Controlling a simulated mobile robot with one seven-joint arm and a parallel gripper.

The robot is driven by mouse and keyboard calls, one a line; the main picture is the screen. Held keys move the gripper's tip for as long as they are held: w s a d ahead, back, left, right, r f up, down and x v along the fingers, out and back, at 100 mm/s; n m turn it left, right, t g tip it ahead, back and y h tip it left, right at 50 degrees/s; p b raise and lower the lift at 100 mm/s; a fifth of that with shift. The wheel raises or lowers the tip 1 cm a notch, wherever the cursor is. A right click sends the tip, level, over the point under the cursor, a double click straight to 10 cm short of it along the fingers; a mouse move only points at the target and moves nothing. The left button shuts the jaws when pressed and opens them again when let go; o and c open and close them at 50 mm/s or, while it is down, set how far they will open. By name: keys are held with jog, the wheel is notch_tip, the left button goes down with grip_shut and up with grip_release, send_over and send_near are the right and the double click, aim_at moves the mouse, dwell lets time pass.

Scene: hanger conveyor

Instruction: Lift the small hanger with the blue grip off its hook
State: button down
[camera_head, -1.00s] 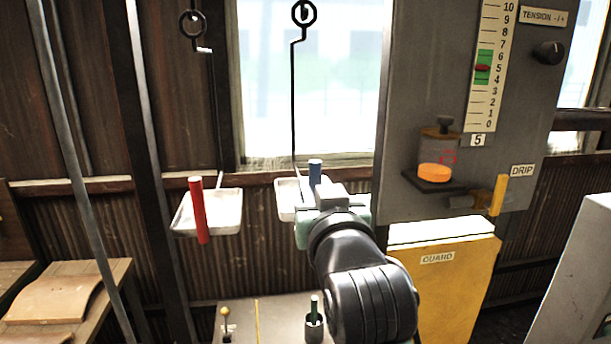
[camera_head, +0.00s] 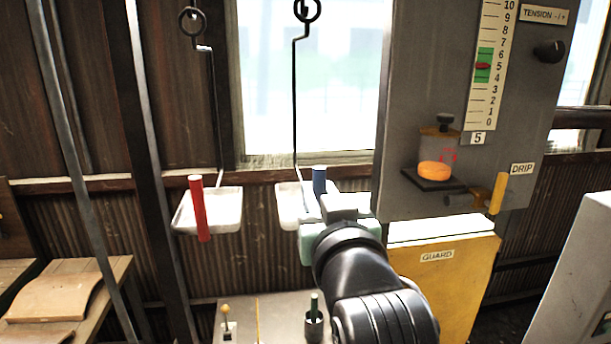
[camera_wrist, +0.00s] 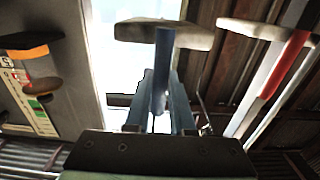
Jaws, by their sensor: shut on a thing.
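The hanger with the blue grip (camera_head: 319,180) has a thin black rod (camera_head: 295,100), a ring at the top (camera_head: 307,10) and a pale tray (camera_head: 290,204) at the bottom. The ring is at the top edge of the head view, and the hook there is mostly cut off; I cannot tell how they touch. My gripper (camera_head: 335,205) is shut on the blue grip, and its body hides part of the tray. In the wrist view, the blue grip (camera_wrist: 162,70) stands between my fingers (camera_wrist: 158,112) in front of the bright window.
A similar hanger with a red grip (camera_head: 198,208) hangs close on the left. A grey panel (camera_head: 420,80) with a gauge, an orange-based drip cup (camera_head: 435,168) and a yellow guard (camera_head: 455,280) stand close on the right. A bench with small levers (camera_head: 227,318) is below.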

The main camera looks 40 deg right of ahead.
jog(key=shift+v, duration=1.5)
jog(key=shift+r, duration=0.15)
